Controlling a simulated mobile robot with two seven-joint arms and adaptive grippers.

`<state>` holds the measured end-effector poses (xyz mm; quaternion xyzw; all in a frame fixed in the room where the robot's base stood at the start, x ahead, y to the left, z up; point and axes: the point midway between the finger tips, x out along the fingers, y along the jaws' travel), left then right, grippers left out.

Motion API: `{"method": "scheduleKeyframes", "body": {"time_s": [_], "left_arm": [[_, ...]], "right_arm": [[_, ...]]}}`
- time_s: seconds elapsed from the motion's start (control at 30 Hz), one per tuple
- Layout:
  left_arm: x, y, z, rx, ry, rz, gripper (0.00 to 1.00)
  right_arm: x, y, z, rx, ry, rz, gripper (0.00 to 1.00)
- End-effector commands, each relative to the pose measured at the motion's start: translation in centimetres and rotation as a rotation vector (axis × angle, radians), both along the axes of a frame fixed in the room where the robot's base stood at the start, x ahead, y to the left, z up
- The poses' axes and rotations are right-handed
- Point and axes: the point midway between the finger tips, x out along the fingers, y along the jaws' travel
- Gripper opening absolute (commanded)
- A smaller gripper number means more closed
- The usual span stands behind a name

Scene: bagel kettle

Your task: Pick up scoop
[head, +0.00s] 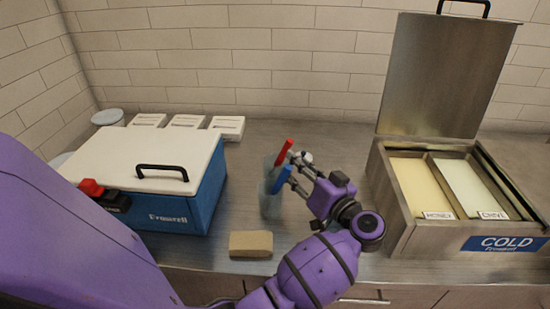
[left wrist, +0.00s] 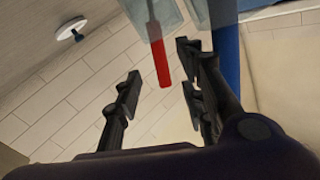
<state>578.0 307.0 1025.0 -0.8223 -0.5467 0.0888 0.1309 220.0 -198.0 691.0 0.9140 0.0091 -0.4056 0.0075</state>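A scoop with a red handle (head: 284,152) and a scoop with a blue handle (head: 281,180) stand in a grey translucent holder (head: 269,204) at the middle of the counter. The handles point up; their lower ends are hard to make out in the holder. My left gripper (head: 296,170) is right beside the handles, on their right. In the left wrist view my left gripper (left wrist: 158,72) is open, with the red handle (left wrist: 161,63) showing between its fingers. The blue handle (left wrist: 226,60) is behind the right finger. I cannot tell whether a finger touches a handle. My right gripper is not in view.
A blue cooler (head: 201,207) with a white lid stands at left, with white boxes (head: 227,126) behind it. A tan block (head: 251,244) lies in front of the holder. An open steel bin marked COLD (head: 400,243) stands at right, its lid (head: 440,75) raised.

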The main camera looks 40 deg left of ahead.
Motion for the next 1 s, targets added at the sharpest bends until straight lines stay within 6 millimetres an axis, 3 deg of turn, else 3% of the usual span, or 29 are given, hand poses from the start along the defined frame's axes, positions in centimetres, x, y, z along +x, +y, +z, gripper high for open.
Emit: {"method": "scheduleKeyframes", "body": {"time_s": [0.53,0.87,1.0], "left_arm": [[2.9,6.3,0.7,0.004,-0.002,0.002,0.37],[3.1,7.0,0.5,0.001,-0.001,0.001,0.37],[3.1,7.0,0.5,0.001,-0.001,0.001,0.20]], "right_arm": [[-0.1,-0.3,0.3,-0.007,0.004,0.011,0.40],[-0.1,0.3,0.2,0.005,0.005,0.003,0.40],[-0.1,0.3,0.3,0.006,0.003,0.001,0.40]]}}
